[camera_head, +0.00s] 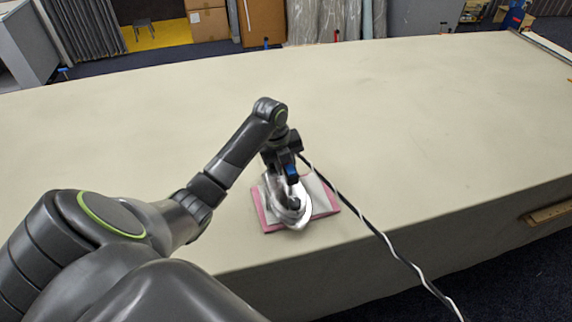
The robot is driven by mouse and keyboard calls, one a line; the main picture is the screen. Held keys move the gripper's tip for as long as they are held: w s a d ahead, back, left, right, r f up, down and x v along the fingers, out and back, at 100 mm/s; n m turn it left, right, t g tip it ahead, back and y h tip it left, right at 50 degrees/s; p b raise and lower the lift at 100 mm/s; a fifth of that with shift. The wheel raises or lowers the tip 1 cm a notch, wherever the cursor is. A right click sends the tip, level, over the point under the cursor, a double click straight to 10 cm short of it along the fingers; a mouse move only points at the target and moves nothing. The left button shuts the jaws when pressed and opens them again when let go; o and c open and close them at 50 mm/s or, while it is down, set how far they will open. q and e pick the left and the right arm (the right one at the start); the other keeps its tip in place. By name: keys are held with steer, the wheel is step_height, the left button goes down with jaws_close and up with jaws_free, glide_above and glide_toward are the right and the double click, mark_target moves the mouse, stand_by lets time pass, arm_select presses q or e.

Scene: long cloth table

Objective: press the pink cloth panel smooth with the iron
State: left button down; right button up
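The pink cloth panel (331,204) lies flat near the table's front edge, with a pale layer over its middle and pink showing along its borders. The iron hides part of the panel. My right gripper is not in view.
A black and white cord (372,229) runs from the iron across the table and over its front edge at the right. The long beige table (430,110) is otherwise clear. Boxes (208,20) and rolls stand beyond its far edge.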

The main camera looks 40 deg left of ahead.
arm_select(q)
steer(key=shift+w+f+b, duration=0.1)
steer(key=shift+f+b, duration=0.2)
steer(key=shift+f, duration=0.1)
stand_by(0.5)
steer(key=shift+s+f, duration=0.25)
steer(key=shift+f, duration=0.05)
stand_by(1.6)
steer(key=shift+r, duration=0.1)
steer(key=shift+w+r+p, duration=0.2)
steer(key=shift+r+p, duration=1.05)
step_height(320, 180, up, 3)
steer(key=p, duration=0.2)
steer(key=shift+p, duration=0.3)
steer(key=shift+r+p, duration=0.4)
steer(key=shift+r, duration=0.5)
steer(key=shift+w, duration=0.1)
